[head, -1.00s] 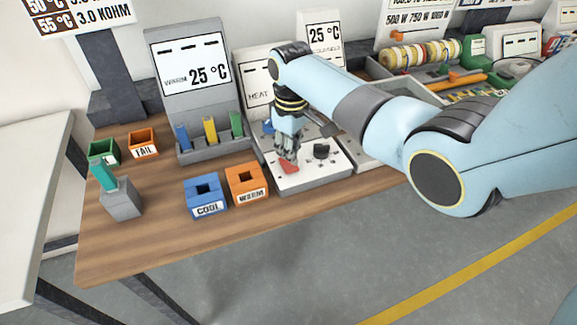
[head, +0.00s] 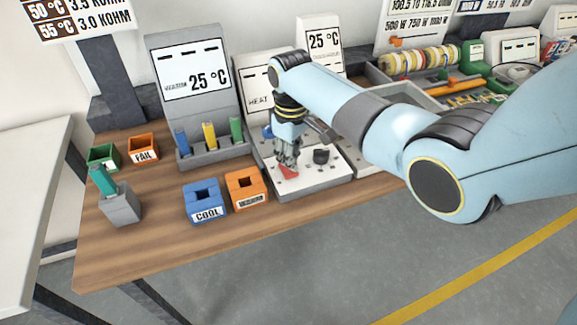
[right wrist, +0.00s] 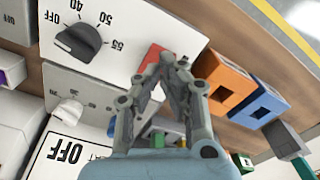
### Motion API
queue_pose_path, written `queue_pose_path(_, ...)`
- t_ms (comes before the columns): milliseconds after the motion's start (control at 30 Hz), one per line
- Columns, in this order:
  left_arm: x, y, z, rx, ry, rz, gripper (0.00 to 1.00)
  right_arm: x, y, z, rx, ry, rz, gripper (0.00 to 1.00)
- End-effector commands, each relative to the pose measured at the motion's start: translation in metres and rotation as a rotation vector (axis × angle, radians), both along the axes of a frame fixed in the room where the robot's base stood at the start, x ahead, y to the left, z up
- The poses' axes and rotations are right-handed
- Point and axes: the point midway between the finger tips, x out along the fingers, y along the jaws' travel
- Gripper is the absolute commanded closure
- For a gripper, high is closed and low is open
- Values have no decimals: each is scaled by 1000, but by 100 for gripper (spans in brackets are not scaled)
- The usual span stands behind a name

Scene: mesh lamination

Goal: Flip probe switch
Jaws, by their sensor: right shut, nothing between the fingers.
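A red rocker-like piece (head: 289,173), which looks like the switch, sits on the white panel of the heater unit (head: 318,178). My right gripper (head: 287,164) is shut and empty, pointing down right at the red piece. In the right wrist view the closed fingertips (right wrist: 176,60) are beside the red piece (right wrist: 150,56) and partly cover it. I cannot tell whether they touch it. A black knob (head: 321,156) stands on the same panel; in the right wrist view the knob (right wrist: 80,42) has a dial with OFF, 40, 50 and 55. My left gripper is not in view.
A blue COOL box (head: 206,213) and an orange WARM box (head: 247,200) stand left of the panel. A grey block (head: 120,211) holds a teal piece (head: 103,179). Green and orange bins (head: 141,142) are at the back left. The table's front strip is clear.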

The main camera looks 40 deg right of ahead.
Motion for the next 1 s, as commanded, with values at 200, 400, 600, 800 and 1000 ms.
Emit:
queue_pose_path(200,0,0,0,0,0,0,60,0,0,0,0,0,0,100)
queue_pose_path(400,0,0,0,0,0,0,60,0,0,0,0,0,0,100)
queue_pose_path(600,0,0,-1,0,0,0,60,0,0,-2,0,0,0,100)
queue_pose_path(800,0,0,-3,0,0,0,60,0,0,-5,0,-1,0,100)
queue_pose_path(1000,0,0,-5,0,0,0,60,0,0,-8,0,-1,0,100)
